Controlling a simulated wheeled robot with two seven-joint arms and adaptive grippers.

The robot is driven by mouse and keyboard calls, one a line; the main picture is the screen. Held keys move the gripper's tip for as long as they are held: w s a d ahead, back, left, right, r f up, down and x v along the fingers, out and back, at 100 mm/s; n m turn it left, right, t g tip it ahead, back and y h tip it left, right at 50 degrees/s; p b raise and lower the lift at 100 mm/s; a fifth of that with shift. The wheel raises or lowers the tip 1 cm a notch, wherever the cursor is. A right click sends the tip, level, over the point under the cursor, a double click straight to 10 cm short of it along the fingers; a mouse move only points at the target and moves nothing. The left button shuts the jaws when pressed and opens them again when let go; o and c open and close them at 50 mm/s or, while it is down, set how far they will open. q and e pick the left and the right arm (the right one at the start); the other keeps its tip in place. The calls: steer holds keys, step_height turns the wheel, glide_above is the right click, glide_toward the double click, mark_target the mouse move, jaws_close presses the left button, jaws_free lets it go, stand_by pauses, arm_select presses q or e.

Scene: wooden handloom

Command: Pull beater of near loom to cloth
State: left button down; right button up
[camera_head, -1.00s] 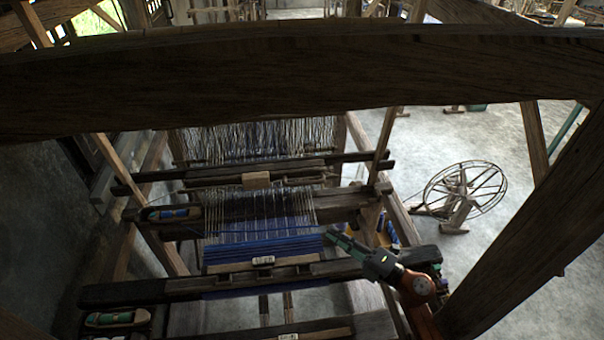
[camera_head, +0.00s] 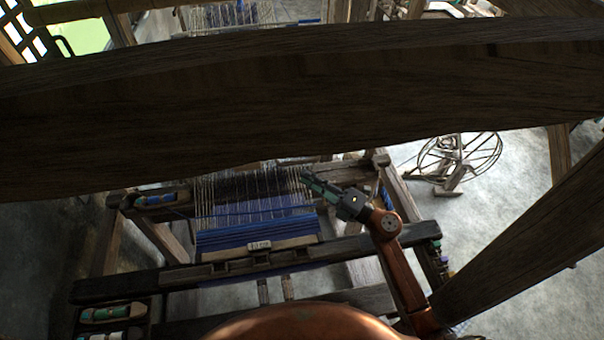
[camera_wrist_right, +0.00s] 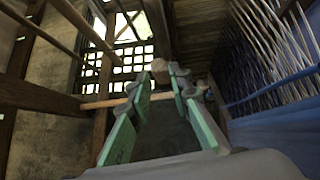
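The near loom's blue cloth (camera_head: 228,240) lies below pale and dark warp threads (camera_head: 255,190) in the head view. The beater bar is not clearly visible there now; the thick top beam covers that part of the loom. My right gripper (camera_head: 306,183) is at the right edge of the warp, above the cloth. In the right wrist view, its green fingers (camera_wrist_right: 155,92) stand apart. A thin wooden bar (camera_wrist_right: 100,104) crosses at the fingertips; whether they touch it I cannot tell. Blue cloth or threads (camera_wrist_right: 285,120) show to the right. My left gripper is out of view.
The thick top beam (camera_head: 300,105) spans the head view, and a slanting post (camera_head: 520,235) stands right of my arm. A front beam (camera_head: 345,245) crosses below the cloth. Shuttles (camera_head: 115,314) lie at left. A spinning wheel (camera_head: 458,160) stands on open floor.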

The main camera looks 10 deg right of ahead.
steer(key=shift+x, duration=1.15)
steer(key=shift+c, duration=0.7)
jaws_close()
steer(key=shift+c, duration=1.6)
jaws_free()
steer(key=o, duration=0.5)
steer(key=shift+c, duration=0.2)
steer(key=v, duration=1.2)
steer(key=shift+o, duration=0.3)
